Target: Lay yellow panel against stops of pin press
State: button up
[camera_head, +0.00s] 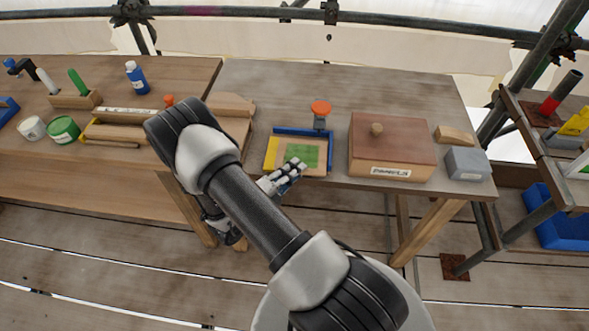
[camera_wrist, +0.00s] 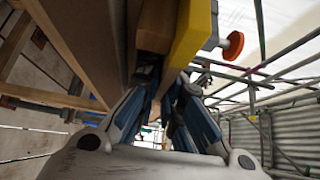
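The pin press (camera_head: 320,122) has a blue frame along its back, a wooden bed and an orange knob. It stands at the front of the right-hand table. The yellow panel (camera_head: 271,153) shows at the left of the bed, beside a green area. Its yellow edge is close in the wrist view (camera_wrist: 197,30), next to the wood. My gripper (camera_head: 289,174) is at the press's front edge. Its fingers (camera_wrist: 166,88) lie either side of the far end of the yellow edge in the wrist view. I cannot tell whether they touch it. Contact with the stops is unclear.
A brown box (camera_head: 392,148) labelled "PANELS" with a knob stands just right of the press. A grey block (camera_head: 467,163) and a wooden block (camera_head: 455,134) are further right. The table behind the press is clear. The orange knob (camera_wrist: 229,46) rises near the panel.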

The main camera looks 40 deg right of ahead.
jog(key=shift+o, duration=0.8)
